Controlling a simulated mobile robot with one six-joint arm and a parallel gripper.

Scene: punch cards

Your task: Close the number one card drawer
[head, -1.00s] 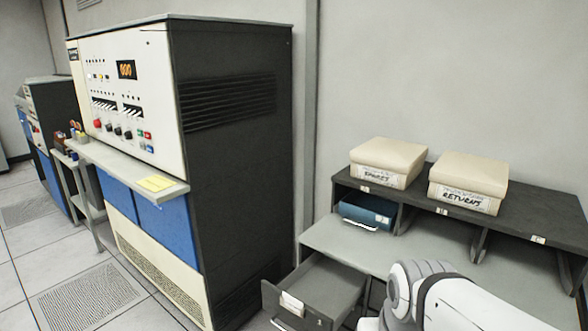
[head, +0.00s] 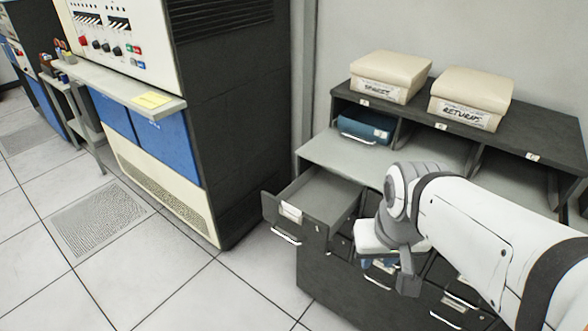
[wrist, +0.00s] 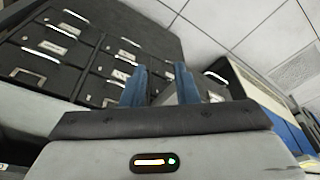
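One card drawer (head: 316,226) stands pulled out at the top left of the dark card cabinet (head: 335,288) in the head view. Its front has a white label holder (head: 291,211) and a pale bar handle (head: 287,238); its number is too small to read. The tray behind the front looks empty. My gripper (head: 380,265) is right of the open drawer, in front of the cabinet, apart from the drawer front and partly hidden by my wrist. In the wrist view its two blue fingers (wrist: 161,86) are spread with nothing between them.
Shut drawers (wrist: 58,50) with labels and handles fill the cabinet face in the wrist view. Two cream boxes (head: 390,76) stand on the upper shelf (head: 550,142), with a blue tray (head: 367,127) below. The computer cabinet (head: 235,120) is left; floor (head: 200,285) between is clear.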

